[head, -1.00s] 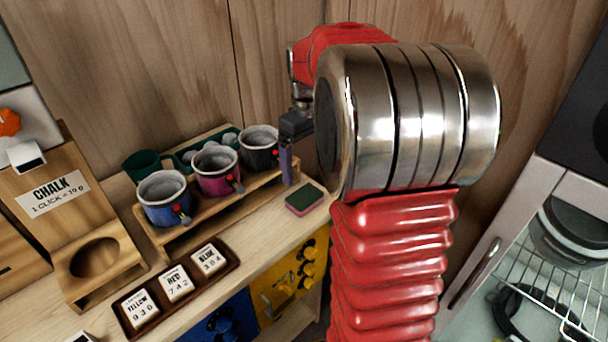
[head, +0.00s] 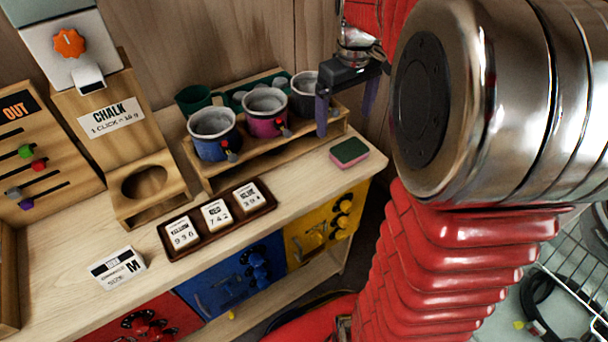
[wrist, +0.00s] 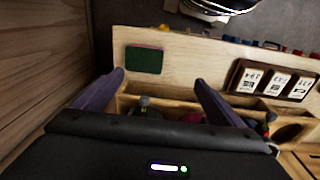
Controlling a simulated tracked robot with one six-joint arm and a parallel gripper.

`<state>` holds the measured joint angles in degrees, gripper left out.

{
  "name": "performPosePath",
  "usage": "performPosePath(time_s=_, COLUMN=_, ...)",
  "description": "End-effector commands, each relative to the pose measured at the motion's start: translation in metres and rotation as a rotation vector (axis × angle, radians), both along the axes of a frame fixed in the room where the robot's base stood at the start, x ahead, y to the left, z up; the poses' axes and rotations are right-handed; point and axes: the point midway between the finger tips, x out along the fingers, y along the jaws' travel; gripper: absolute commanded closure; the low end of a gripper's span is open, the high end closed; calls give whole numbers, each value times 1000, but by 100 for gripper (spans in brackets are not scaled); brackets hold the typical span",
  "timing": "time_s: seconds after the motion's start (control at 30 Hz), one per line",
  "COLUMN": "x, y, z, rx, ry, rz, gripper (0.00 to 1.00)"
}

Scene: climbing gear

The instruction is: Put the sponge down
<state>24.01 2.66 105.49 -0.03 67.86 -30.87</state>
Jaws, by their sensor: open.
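The sponge (head: 350,152), pink below with a dark green top, lies flat on the wooden counter near its right end. It also shows in the wrist view (wrist: 144,61), green side up, beyond the left fingertip and apart from it. My gripper (head: 345,118) is open and empty, with two purple fingers, above the right end of the cup rack. In the wrist view my gripper (wrist: 160,82) has its fingers spread wide, with nothing between them but the rack and counter farther below.
A wooden rack (head: 235,176) holds blue, pink and grey chalk bags close to my gripper. A dark tray (head: 262,209) with number cards lies in front. The counter (head: 150,232) has a chalk dispenser (head: 110,118) at left. Bare counter surrounds the sponge.

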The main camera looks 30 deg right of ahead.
Motion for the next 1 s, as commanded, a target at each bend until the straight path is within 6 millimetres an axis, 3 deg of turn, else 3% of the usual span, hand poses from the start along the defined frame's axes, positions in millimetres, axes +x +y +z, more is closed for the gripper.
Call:
performPosePath(time_s=0.1, x=-13, y=29, z=12, rx=-13, ry=-45, rz=-8, gripper=9)
performPosePath(time_s=0.47, x=-57, y=101, z=29, rx=-24, ry=-182, rz=-43, gripper=9)
performPosePath(time_s=1.0, x=-135, y=179, z=16, rx=35, ry=-387, rz=-93, gripper=9)
